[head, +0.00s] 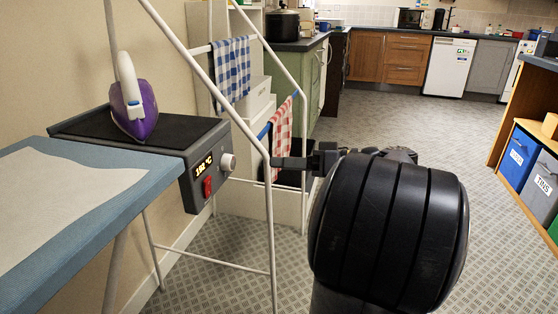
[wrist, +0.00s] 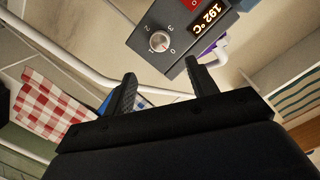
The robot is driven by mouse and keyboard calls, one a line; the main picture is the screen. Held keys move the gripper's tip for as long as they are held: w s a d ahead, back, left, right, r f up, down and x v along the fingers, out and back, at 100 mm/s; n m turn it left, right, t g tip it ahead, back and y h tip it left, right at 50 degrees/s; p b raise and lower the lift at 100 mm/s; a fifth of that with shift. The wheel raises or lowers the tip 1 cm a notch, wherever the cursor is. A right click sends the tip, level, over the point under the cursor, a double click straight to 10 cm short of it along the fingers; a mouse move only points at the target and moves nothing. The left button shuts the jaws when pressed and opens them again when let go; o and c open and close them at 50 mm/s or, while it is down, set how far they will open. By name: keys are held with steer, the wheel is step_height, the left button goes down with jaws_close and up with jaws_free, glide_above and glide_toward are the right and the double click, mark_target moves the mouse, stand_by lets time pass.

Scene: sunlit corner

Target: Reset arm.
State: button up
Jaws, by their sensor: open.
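My gripper (head: 290,163) reaches out just right of the heater unit's front panel, past a white rack leg. In the wrist view its two fingers (wrist: 160,72) stand apart with nothing between them. The panel (wrist: 180,30) shows upside down close beyond the fingers, with a round dial (wrist: 160,42), a lit display (wrist: 207,15) reading 192 °C and part of a red switch (wrist: 194,4). In the head view the dial (head: 228,162) and red switch (head: 208,186) are on the panel's front. A purple and white iron (head: 133,105) rests on the unit's dark top (head: 180,133).
An ironing board (head: 70,200) fills the left. A white drying rack (head: 268,225) stands close to my gripper, with a blue checked cloth (head: 232,72) and a red checked cloth (head: 281,133). A wooden shelf with bins (head: 518,155) is at right. The floor (head: 400,115) between is clear.

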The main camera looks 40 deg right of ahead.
mark_target(233, 162)
stand_by(0.3)
steer(key=b+x, duration=0.3)
steer(key=x, duration=0.6)
steer(key=shift+w+a+f, duration=0.1)
steer(key=shift+f, duration=0.1)
steer(key=shift+x, duration=0.8)
steer(key=shift+r, duration=0.15)
